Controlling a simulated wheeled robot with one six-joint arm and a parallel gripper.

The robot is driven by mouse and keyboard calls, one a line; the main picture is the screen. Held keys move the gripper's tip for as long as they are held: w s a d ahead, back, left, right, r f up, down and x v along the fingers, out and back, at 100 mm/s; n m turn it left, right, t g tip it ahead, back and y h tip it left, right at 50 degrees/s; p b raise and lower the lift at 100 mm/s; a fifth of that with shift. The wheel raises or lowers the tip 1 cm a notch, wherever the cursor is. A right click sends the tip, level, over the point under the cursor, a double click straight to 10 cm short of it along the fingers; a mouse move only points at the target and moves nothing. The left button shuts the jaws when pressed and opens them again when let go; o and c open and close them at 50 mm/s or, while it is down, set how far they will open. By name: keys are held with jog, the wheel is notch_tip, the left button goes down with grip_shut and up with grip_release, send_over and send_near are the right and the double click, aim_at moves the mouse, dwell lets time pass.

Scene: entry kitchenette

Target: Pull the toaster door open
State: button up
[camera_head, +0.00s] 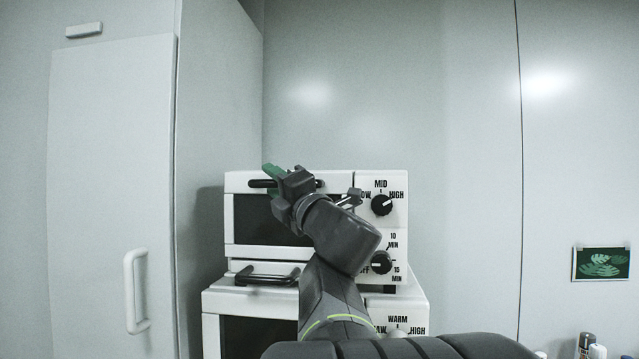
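A white toaster oven (230,212) with a dark door window (262,222) stands on top of a second, similar white oven (212,303). The upper door looks closed. Its black horizontal handle (258,184) runs along the top of the door, and my arm hides part of it. The lower oven has its own black bar handle (266,277) at its top front, and its door also looks closed. My gripper (274,178), with green fingertips, is in front of the upper handle, overlapping its left half in the picture. I cannot tell whether the fingers touch or grip it.
Two black knobs (381,205) sit on the upper oven's right panel. A tall pale cabinet door (110,200) with a white handle (135,290) stands at left. A plant picture (601,263) hangs at right above small bottles (587,343). The wall behind is bare.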

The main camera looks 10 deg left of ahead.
jog(key=shift+c, duration=0.5)
grip_shut()
jog(key=shift+f, duration=0.1)
